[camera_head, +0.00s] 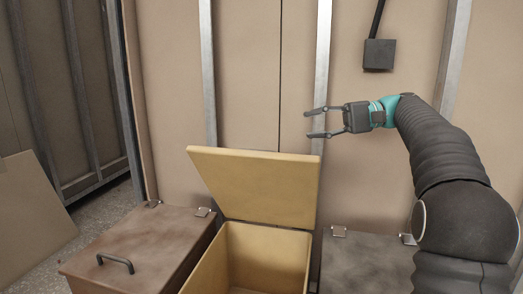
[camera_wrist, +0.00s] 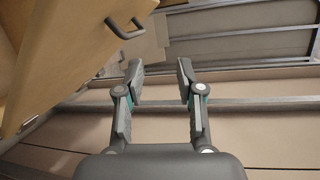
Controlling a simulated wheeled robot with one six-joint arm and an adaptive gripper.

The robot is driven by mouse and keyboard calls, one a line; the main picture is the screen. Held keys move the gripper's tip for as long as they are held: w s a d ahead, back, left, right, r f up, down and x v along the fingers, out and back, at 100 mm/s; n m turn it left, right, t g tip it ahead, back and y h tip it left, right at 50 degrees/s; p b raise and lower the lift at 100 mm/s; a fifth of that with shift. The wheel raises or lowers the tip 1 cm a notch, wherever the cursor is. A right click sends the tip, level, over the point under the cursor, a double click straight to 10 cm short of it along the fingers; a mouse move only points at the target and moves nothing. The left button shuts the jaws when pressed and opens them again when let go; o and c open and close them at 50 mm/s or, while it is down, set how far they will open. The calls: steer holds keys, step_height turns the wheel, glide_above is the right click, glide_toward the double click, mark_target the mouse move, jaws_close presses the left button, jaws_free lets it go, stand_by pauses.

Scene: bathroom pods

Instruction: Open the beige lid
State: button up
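The beige lid (camera_head: 260,184) stands raised at the back edge of its beige box (camera_head: 265,255), tilted up, with the inside of the box showing below it. My gripper (camera_head: 311,124) is open and empty, just above and right of the lid's upper right corner, apart from it. In the wrist view my open gripper (camera_wrist: 159,76) has nothing between its fingers. A tan panel (camera_wrist: 70,55), seemingly the lid, fills the upper left there, with a grey handle (camera_wrist: 125,30) at its edge. I cannot tell for sure which lid that handle is on.
A closed brown lid (camera_head: 140,250) with a dark handle (camera_head: 115,262) is at left. A closed greyish-brown lid (camera_head: 365,265) is at right. A panelled wall with metal posts (camera_head: 321,75) stands behind. A dark box (camera_head: 379,54) hangs at upper right.

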mark_target(262, 152)
steer(key=a+f+m, duration=0.2)
steer(key=a+m, duration=0.2)
steer(key=m, duration=0.4)
steer(key=s+a+f+m+h, duration=0.1)
steer(key=a+m, duration=0.3)
steer(key=m, duration=0.5)
steer(key=a+f+m, duration=0.3)
steer(key=a+m, duration=0.1)
steer(key=m, duration=0.4)
steer(key=shift+s+a+f, duration=0.15)
steer(key=shift+a+f, duration=0.15)
steer(key=shift+a, duration=0.1)
jaws_close()
